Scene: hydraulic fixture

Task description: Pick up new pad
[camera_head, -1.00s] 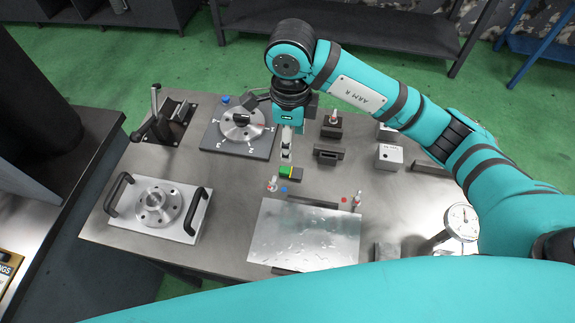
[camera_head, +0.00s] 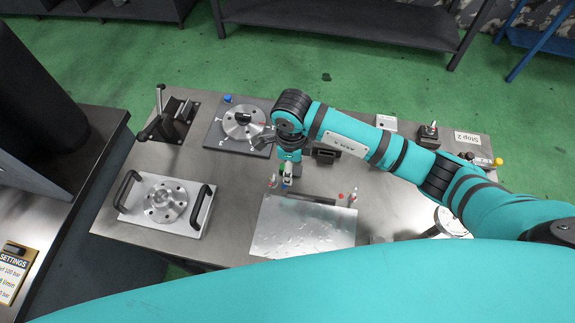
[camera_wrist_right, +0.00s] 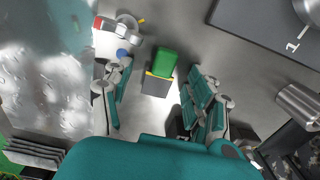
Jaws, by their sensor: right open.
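In the right wrist view a small block shows on the metal table: a green part (camera_wrist_right: 164,62), a thin yellow stripe and a dark grey part (camera_wrist_right: 156,87). I take it to be the new pad, though no label shows. My right gripper (camera_head: 287,178) points down over this spot in the head view and hides the block there. In the wrist view the right gripper's (camera_wrist_right: 160,92) two fingers are spread, one on each side of the block, with gaps between. Nothing is held. My left gripper is not in view.
A wet metal plate (camera_head: 305,230) lies just in front of the right gripper. A blue knob (camera_wrist_right: 122,53) and a red-and-white item sit near the block. A round flange (camera_head: 243,124) on a dark plate stands behind. A handled plate (camera_head: 135,205) is at left.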

